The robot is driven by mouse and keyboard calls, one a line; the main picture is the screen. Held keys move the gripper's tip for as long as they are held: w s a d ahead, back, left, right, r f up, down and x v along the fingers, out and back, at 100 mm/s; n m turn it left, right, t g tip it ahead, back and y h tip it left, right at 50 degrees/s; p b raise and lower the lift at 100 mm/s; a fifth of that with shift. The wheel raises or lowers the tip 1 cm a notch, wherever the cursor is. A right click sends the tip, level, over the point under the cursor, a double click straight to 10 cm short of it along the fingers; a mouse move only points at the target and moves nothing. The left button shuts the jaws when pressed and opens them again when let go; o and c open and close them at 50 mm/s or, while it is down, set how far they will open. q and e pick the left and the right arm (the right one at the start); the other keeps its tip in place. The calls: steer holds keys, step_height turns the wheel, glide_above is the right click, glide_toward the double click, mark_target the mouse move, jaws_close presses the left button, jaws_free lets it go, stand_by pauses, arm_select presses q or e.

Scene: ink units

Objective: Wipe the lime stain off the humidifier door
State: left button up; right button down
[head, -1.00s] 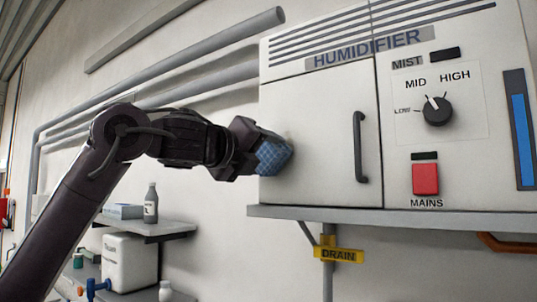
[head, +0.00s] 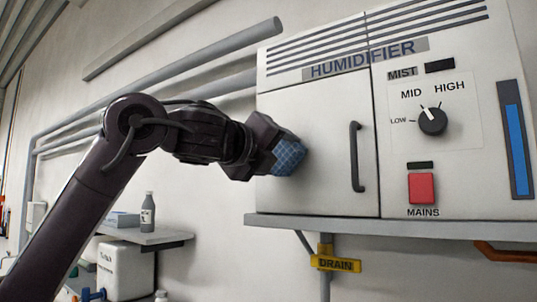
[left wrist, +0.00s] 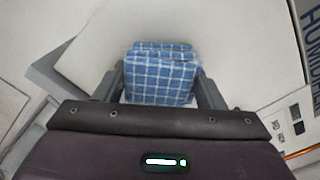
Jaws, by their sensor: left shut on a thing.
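The humidifier door (head: 325,115) is the white left panel of the humidifier, shut, with a dark vertical handle (head: 356,157) at its right side. My left gripper (head: 268,152) is shut on a folded blue checked cloth (head: 289,156), which is at the left part of the door and seems to touch it. The cloth (left wrist: 160,78) also shows between the fingers in the left wrist view. I see no lime stain on the bare part of the door; the cloth and gripper hide some of it. My right gripper is not in view.
Right of the door are a mist knob (head: 432,121) and a red mains switch (head: 422,188). A grey ledge (head: 400,226) runs under the humidifier, with a yellow drain tag (head: 335,264) below. A shelf (head: 150,237) with a grey bottle (head: 147,212) stands lower left.

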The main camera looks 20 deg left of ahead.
mark_target(301, 151)
arm_select(q)
steer(key=shift+s+d, duration=0.35)
steer(key=shift+d, duration=0.65)
steer(key=shift+s+d, duration=0.4)
steer(key=shift+d, duration=0.65)
steer(key=shift+s+d, duration=0.35)
steer(key=shift+d, duration=0.65)
steer(key=shift+s+a+f+b, duration=0.15)
steer(key=shift+s+a+b, duration=0.35)
steer(key=shift+s, duration=0.25)
steer(key=shift+b+v, duration=0.8)
steer(key=shift+v, duration=1.3)
steer(key=shift+s, duration=0.1)
steer(key=b+v, duration=0.1)
steer(key=v, duration=0.2)
steer(key=shift+d, duration=0.1)
